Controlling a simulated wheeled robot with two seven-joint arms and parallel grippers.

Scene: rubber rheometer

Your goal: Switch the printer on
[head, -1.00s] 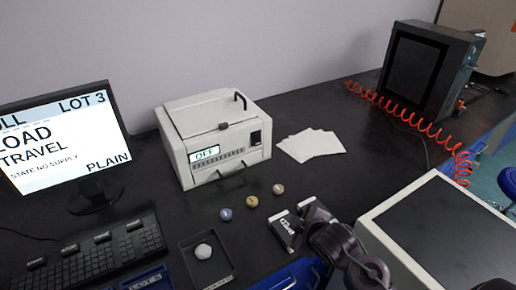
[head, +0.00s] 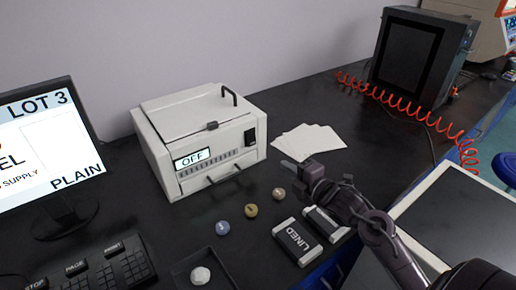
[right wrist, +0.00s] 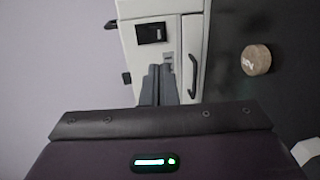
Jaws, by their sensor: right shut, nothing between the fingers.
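The printer (head: 205,130) is a white box with a lid, standing on the black bench, and its front display (head: 192,158) reads OFF. A black switch (head: 250,136) sits on its right part; it also shows in the right wrist view (right wrist: 151,33). My right gripper (head: 288,166) is shut and empty, in front and to the right of the printer, its fingers pointing towards it. In the right wrist view its fingertips (right wrist: 158,72) appear below the switch and beside the dark handle (right wrist: 193,76); I cannot tell contact there. My left gripper is not in view.
White sheets (head: 310,141) lie right of the printer. Several small pucks (head: 251,211) and two labelled packs (head: 298,243) lie in front. A monitor (head: 45,150) and keyboard (head: 105,272) stand left. A red coiled hose (head: 400,104) runs behind at right.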

